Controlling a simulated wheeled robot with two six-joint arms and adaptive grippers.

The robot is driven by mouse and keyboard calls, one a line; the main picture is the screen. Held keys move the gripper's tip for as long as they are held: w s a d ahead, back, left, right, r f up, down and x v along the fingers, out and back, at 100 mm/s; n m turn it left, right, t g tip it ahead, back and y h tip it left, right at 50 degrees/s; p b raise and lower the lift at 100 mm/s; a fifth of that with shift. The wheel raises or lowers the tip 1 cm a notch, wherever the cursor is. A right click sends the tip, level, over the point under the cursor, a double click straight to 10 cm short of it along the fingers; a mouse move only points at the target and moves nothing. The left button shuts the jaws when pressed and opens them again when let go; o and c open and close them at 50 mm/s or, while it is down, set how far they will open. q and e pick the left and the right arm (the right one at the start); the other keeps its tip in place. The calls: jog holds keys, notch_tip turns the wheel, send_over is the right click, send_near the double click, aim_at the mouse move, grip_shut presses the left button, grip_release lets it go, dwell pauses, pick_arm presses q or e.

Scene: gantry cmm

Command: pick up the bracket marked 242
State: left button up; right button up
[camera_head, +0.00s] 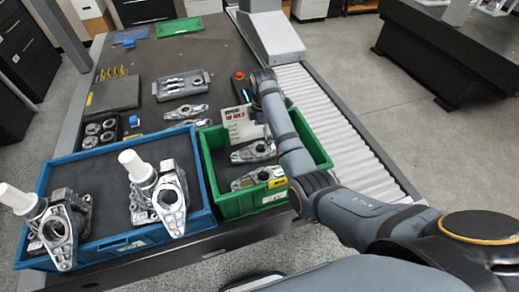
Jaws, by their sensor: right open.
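Several grey metal brackets are in view, and I cannot read the number 242 on any of them. One bracket (186,112) lies on the dark table, left of the green crate. Two brackets (254,151) lie inside the green crate (236,206), one nearer the front. Two larger castings (171,203) with white cylinders stand in the blue crate (128,243). My right arm reaches in over the green crate. My right gripper (246,94) is open, above the table just beyond that crate, small and partly hidden by its wrist. My left gripper is out of view.
A white card (241,124) with red lettering stands at the green crate's back left. A grey fixture (182,85), a black tray of rings (100,131) and a red button (239,75) are on the table (150,60). A roller conveyor (330,125) runs along the right.

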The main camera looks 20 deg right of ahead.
aim_at(261, 148)
jog(key=f, duration=0.3)
jog(key=shift+w+a+f, duration=0.1)
jog(key=shift+w+a, duration=0.1)
jog(key=shift+w, duration=0.05)
jog(key=shift+w+f, duration=0.1)
jog(key=shift+f, duration=0.6)
jog(key=shift+f+p, duration=0.55)
notch_tip(261, 148, down, 4)
jog(key=shift+r, duration=0.2)
jog(key=c, duration=1.6)
jog(key=shift+c, duration=0.7)
jog(key=shift+r, duration=0.2)
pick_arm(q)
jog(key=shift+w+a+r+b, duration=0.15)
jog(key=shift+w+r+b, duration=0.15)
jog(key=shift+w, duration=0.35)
pick_arm(e)
notch_tip(261, 148, up, 10)
jog(key=shift+f, duration=0.15)
